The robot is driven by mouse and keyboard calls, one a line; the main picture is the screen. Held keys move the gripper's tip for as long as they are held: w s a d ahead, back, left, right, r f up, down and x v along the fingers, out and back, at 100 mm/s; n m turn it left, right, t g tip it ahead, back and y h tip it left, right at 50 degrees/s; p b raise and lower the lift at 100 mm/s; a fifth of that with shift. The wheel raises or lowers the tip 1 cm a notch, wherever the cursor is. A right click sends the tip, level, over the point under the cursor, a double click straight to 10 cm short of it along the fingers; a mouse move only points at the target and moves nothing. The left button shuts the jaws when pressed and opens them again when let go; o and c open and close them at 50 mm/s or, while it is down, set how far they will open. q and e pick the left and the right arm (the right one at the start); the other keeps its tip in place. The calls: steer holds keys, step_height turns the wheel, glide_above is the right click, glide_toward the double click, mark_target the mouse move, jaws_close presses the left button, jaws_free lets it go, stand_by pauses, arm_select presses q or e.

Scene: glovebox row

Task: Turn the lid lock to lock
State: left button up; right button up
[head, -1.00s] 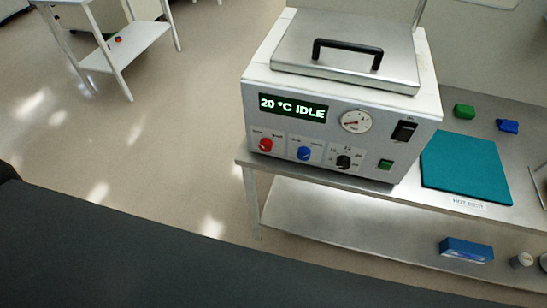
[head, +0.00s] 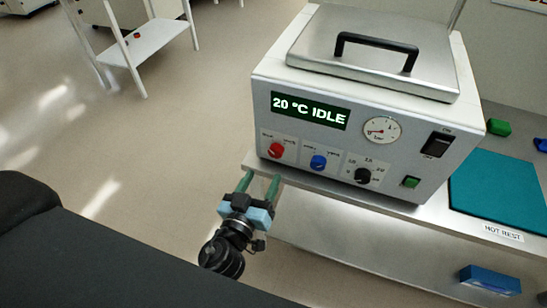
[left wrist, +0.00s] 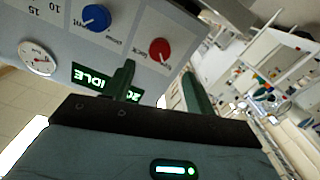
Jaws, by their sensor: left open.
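A silver machine (head: 350,125) has a flat lid (head: 375,55) with a black handle; the lid is down. My left gripper (head: 259,184) is open and empty, just below and left of the red knob. In the left wrist view the red knob (left wrist: 160,51) shows beyond the gap between the two green fingers, apparently untouched. My right gripper is not in view.
The display (head: 310,110) reads "20 °C IDLE". A gauge (head: 382,130), a black switch (head: 437,145) and a green button (head: 411,182) share the panel. The steel bench (head: 400,207) has a teal mat (head: 495,190) at right. Open floor lies left of the bench.

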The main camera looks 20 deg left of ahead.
mark_target(274, 154)
arm_select(q)
steer(key=w+p, duration=0.1)
steer(key=w, duration=0.5)
steer(key=shift+w+d+r, duration=0.1)
steer(key=shift+w, duration=0.8)
steer(key=c, duration=1)
